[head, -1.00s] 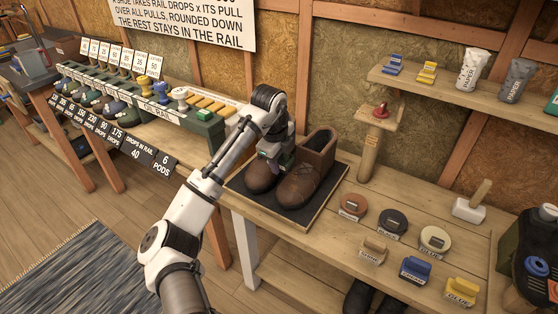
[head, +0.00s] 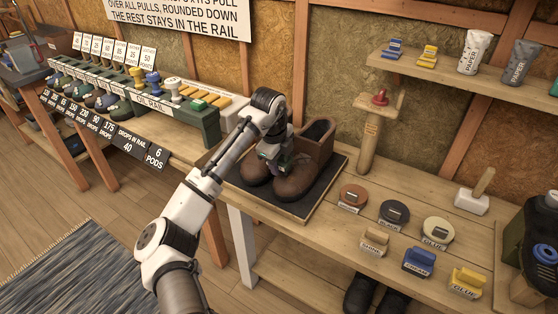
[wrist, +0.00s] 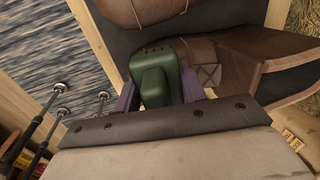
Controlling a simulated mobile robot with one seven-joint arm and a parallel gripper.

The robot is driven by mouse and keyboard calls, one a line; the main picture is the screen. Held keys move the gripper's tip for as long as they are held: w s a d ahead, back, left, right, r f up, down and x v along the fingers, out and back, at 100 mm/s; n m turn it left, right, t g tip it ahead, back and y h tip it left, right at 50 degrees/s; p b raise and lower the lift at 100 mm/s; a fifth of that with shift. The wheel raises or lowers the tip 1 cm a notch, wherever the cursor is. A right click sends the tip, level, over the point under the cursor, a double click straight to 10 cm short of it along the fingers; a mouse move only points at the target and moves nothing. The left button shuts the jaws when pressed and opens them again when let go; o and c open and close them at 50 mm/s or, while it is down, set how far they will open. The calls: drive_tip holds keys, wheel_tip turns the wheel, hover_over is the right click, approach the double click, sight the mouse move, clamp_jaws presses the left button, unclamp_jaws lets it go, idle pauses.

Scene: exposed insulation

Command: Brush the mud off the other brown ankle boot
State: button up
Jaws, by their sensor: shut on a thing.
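Two brown ankle boots stand side by side on a dark mat, the left boot (head: 256,171) and the right boot (head: 298,184). My gripper (head: 272,158) is low over the pair, around where they meet, and hides part of both. In the wrist view my gripper (wrist: 160,88) is shut on a green brush (wrist: 165,78), between purple fingers. Brown leather (wrist: 240,70) shows just beyond the brush, with another brown boot part (wrist: 140,8) at the top. I cannot tell whether the bristles touch leather. Mud is not clear at this size.
The dark mat (head: 312,208) lies on the wooden bench. Right of it are round tins (head: 352,198), labelled brushes (head: 418,262) and a white block with a handle (head: 472,203). A wooden post with a red knob (head: 376,125) stands behind. The oil rail (head: 160,108) is at left.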

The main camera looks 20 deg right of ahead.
drive_tip(key=shift+b+x, duration=0.4)
drive_tip(key=shift+x, duration=0.75)
idle(0.4)
